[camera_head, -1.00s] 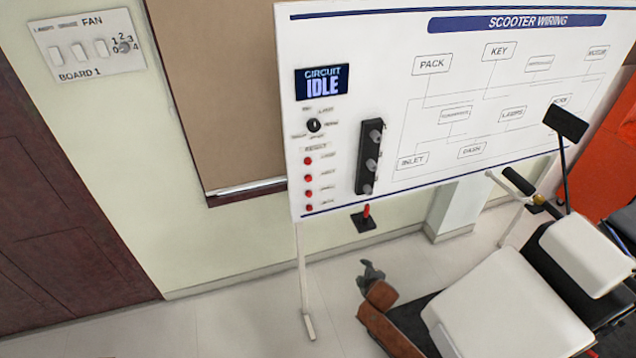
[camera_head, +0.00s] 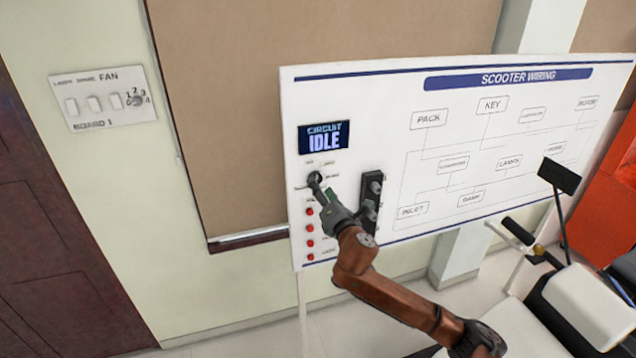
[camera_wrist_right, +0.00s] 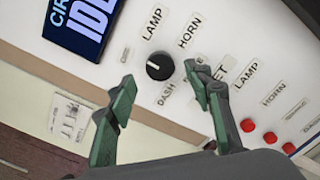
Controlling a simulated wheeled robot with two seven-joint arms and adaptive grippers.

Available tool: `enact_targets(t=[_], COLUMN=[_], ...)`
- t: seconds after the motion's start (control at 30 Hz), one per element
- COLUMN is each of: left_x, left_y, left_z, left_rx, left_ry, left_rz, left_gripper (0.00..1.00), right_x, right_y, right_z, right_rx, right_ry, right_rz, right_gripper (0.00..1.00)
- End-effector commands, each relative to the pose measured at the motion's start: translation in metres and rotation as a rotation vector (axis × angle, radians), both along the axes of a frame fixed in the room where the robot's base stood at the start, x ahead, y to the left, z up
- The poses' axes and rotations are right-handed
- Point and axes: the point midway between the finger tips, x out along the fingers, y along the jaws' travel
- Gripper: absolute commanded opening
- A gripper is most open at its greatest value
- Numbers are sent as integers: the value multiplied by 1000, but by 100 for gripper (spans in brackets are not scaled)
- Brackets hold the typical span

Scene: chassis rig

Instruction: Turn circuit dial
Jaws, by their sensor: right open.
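The circuit dial (camera_wrist_right: 160,66) is a round black knob with a white pointer mark on the white wiring board (camera_head: 400,90). In the right wrist view, labels such as LAMP, HORN and DASH stand around it. The display (camera_head: 324,137) above it reads CIRCUIT IDLE. My right gripper (camera_wrist_right: 160,82) is open, with its two green fingers on either side of the dial in the wrist view; contact cannot be told. In the head view my right gripper (camera_head: 322,187) reaches the dial's spot and partly hides it. My left gripper is out of view.
A black switch block (camera_head: 374,185) sits just right, partly behind my arm. A wall switch panel (camera_head: 103,98) hangs at left.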

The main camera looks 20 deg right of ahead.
Motion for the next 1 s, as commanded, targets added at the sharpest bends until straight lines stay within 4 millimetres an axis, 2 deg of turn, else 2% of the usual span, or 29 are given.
enact_targets(t=[0.1,0.23,0.6,1.0], left_x=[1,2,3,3], left_y=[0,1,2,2], left_z=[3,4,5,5], left_rx=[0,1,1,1], left_ry=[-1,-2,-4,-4], left_rz=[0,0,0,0], left_gripper=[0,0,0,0], right_x=[18,31,37,37], right_y=[1,0,1,1], right_z=[1,0,-1,-1], right_rx=[1,1,2,2], right_ry=[1,1,1,1], right_rz=[-1,-1,0,0], right_gripper=[47,47,47,19])
